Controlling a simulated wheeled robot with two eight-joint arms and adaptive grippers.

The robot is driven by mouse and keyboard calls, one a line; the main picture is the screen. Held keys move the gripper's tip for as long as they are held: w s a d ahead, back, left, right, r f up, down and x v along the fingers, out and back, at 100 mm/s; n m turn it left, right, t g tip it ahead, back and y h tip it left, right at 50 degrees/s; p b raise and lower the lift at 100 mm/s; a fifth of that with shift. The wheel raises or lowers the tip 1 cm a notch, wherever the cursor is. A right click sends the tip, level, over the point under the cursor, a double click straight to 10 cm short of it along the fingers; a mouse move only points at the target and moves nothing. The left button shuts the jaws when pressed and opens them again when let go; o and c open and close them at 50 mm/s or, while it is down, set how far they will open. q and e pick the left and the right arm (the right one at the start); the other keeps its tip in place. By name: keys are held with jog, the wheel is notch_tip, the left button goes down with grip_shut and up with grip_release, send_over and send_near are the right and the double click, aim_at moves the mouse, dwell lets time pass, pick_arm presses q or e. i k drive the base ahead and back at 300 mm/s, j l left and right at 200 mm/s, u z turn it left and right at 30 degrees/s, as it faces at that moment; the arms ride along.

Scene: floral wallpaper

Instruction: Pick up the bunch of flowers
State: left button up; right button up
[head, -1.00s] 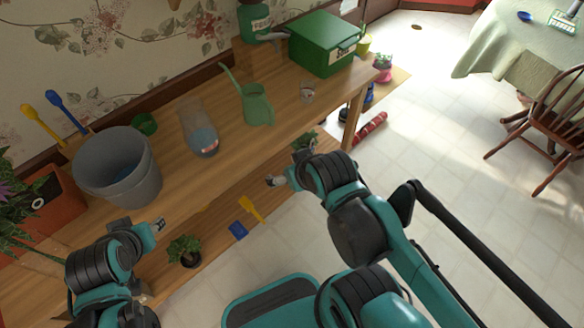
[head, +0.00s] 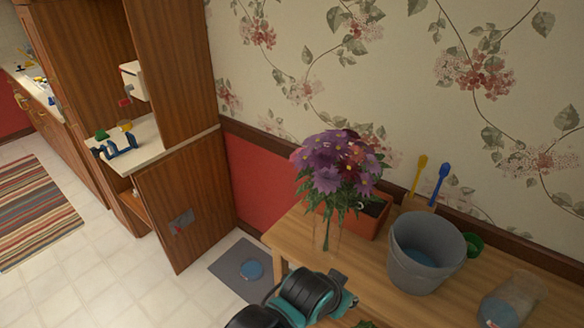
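The bunch of flowers (head: 338,165), purple and pink with green leaves and stems, stands upright in a clear glass vase (head: 328,234). The vase is at the left end of the wooden bench (head: 385,278). My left arm comes in at the bottom middle, in front of the bench and below the vase. Its teal end, at my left gripper (head: 350,302), is apart from the flowers. The fingers are too small and hidden to tell whether they are open. My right gripper is out of view.
An orange planter (head: 362,218) stands close behind the vase. A grey bucket (head: 425,252), a green cup (head: 473,244), and yellow (head: 417,176) and blue (head: 439,184) tools are to its right. A clear glass container (head: 510,300) lies further right. A wooden cabinet (head: 185,205) stands left.

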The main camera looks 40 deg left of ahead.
aim_at(339, 184)
jog(key=u, duration=1.1)
jog(key=z, duration=1.6)
jog(key=u, duration=1.55)
